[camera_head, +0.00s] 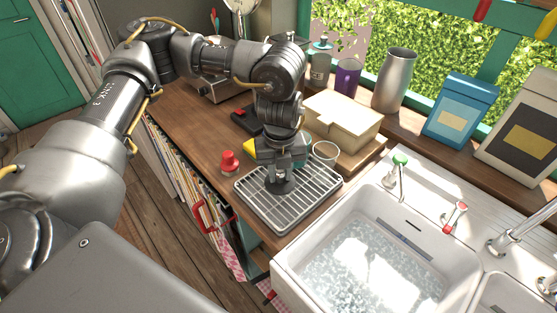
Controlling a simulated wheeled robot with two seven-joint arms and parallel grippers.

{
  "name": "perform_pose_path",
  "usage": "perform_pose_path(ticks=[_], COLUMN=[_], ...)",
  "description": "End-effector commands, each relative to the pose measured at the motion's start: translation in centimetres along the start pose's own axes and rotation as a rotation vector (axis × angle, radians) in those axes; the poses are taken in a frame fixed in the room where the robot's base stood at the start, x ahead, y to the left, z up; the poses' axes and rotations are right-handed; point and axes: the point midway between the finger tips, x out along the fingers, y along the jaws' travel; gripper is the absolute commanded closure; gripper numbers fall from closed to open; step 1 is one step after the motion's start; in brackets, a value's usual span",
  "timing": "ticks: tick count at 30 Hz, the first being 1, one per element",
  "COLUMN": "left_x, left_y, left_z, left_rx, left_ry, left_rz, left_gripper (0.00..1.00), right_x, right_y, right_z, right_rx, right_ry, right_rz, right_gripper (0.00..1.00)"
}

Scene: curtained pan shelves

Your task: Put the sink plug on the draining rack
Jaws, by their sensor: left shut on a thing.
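The draining rack (299,206) is a metal wire grid in a dark tray on the wooden counter, left of the sink. My left gripper (281,176) points down over the middle of the rack. It is shut on the sink plug (281,187), a small dark round piece at its fingertips. The plug is at or just above the rack's wires; I cannot tell whether it touches them. My right gripper is not in view.
The white sink (290,268) with water stands to the right of the rack. A red-topped item (229,162) is left of the rack. A glass (325,153) and a cream box (343,121) stand behind it. Bags and a metal vase (394,80) line the window.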

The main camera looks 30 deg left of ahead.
Motion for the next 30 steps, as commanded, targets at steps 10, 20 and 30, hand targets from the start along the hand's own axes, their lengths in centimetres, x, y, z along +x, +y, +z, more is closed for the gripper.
perform_pose_path(ticks=[10, 20, 30], left_x=[-0.5, -0.3, 0.1], left_y=[0.4, 0.4, 0.3], left_z=[-0.3, -0.4, -0.2], left_rx=[0.529, 0.613, 0.611], left_ry=[0.001, -0.001, -0.001], left_rz=[0.001, 0.0, 0.001], left_gripper=[1.0, 1.0, 1.0], right_x=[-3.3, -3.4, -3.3], right_y=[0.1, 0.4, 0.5], right_z=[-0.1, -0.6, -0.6], right_rx=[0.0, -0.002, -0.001], right_ry=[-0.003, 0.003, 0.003], right_rz=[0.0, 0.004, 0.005], right_gripper=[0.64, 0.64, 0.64])
